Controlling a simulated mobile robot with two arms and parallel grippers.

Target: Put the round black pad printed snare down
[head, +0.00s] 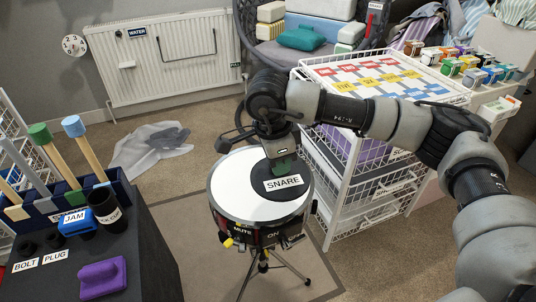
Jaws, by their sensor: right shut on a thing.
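The round black pad (263,192), with a white label reading SNARE, is at the right part of the white drum head (232,195). It looks flat on or just above that surface; I cannot tell if it touches. My right gripper (285,163) comes down from above and is shut on the pad at its far edge, where a green piece shows. The drum stands on a dark tripod and has MUTE and ON marks on its front. My left gripper is not in view.
A white wire rack (345,205) stands close on the drum's right. A dark bench (140,262) with mallets, a blue JAM block and a purple block (103,277) is at the left. A radiator (170,57) and a grey cloth (150,148) lie behind. Carpet is free between bench and drum.

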